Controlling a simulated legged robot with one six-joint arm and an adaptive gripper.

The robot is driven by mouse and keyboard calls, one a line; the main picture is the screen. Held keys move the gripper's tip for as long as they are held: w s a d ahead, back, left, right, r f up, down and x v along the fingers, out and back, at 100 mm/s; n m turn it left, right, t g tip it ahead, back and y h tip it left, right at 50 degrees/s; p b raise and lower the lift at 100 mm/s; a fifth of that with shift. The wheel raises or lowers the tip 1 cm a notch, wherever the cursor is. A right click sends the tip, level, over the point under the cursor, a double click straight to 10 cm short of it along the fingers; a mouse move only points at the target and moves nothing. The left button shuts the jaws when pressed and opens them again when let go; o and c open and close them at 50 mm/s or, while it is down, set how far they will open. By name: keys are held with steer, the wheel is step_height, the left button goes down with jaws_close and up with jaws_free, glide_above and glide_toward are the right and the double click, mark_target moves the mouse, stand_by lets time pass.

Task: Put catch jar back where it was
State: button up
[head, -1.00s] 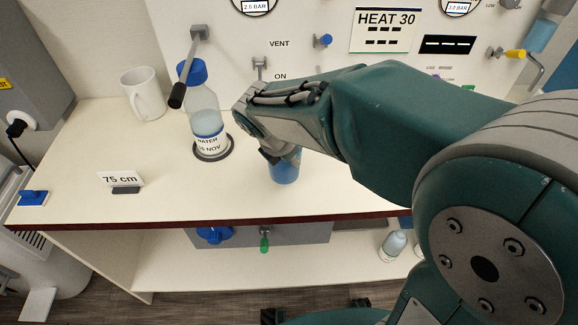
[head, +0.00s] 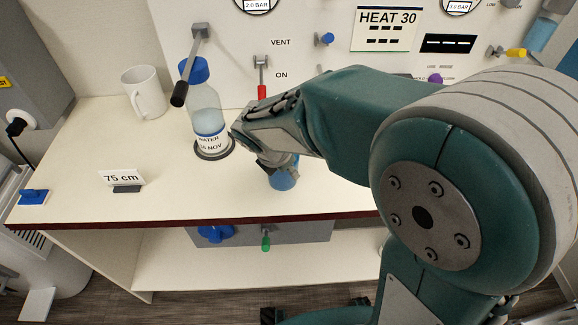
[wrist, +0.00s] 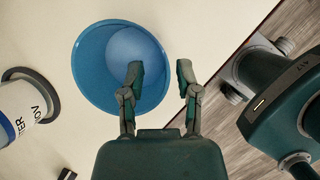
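The catch jar appears to be the blue round cup (head: 283,180) on the counter, right of the water bottle; its upper part is hidden behind my gripper in the head view. In the wrist view I look down into the cup (wrist: 92,62), with a paler blue round area inside. My gripper (wrist: 161,84) is open. One finger is over the inside of the cup and the other is outside its right rim, so the fingers appear on either side of the wall. I cannot tell if they touch it. The gripper (head: 277,165) is partly hidden in the head view.
A blue-capped water bottle (head: 207,115) stands on a dark ring (head: 214,154). A white mug (head: 146,92) and a "75 cm" card (head: 123,178) are to its left. A lever panel (head: 300,20) rises behind. The counter's front edge (head: 200,223) is close to the cup.

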steer(key=shift+a, duration=0.1)
steer(key=v, duration=1.2)
steer(key=s+d+m+t+y, duration=0.1)
steer(key=s+d+m, duration=0.5)
steer(key=m, duration=0.6)
steer(key=s+d+r+m+t+y, duration=0.1)
steer(key=s+d+m, duration=0.5)
steer(key=m, duration=0.7)
steer(key=shift+s+d+y, duration=0.4)
steer(key=shift+d+y, duration=0.3)
steer(key=shift+d, duration=0.65)
steer(key=shift+r, duration=0.15)
